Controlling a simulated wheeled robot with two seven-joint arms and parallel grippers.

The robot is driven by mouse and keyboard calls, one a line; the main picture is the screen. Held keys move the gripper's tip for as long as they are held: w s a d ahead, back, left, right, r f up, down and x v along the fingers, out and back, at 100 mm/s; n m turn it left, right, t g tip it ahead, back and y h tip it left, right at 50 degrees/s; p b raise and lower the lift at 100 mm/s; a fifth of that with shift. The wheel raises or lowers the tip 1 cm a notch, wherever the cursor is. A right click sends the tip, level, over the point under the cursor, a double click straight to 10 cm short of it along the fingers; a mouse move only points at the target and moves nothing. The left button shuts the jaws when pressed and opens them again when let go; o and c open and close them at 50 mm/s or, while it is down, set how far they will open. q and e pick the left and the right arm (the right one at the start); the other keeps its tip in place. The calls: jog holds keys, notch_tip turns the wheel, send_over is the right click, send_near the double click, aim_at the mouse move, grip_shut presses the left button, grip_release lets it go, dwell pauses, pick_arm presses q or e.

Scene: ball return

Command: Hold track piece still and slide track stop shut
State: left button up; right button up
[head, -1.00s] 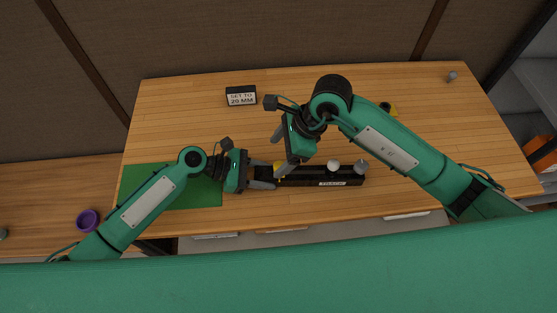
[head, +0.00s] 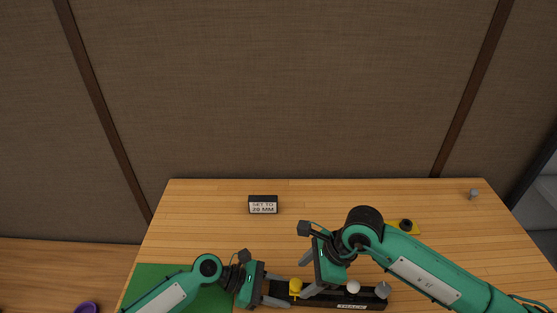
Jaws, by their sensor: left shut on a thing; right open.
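The black track piece (head: 367,303), labelled TRACK, lies on the table at the bottom of the head view. My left gripper (head: 279,293) is shut on its left end. A yellow piece (head: 296,287), which looks like the track stop, stands on the track near that end. A white ball (head: 353,287) sits on the track right of it, and a grey cylinder (head: 383,290) is at the right end. My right gripper (head: 305,277) is open, its fingers close to the right side of the yellow piece. Whether they touch it I cannot tell.
A small sign (head: 263,205) stands at the back of the table. A yellow item with a black knob (head: 406,225) lies behind my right arm. A grey cylinder (head: 473,194) stands far right. A green mat (head: 150,280) and a purple ring (head: 86,308) are at left.

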aim_at(299, 282)
jog(key=shift+x, duration=2.7)
jog(key=shift+c, duration=0.4)
jog(key=shift+d, duration=0.1)
jog(key=c, duration=0.6)
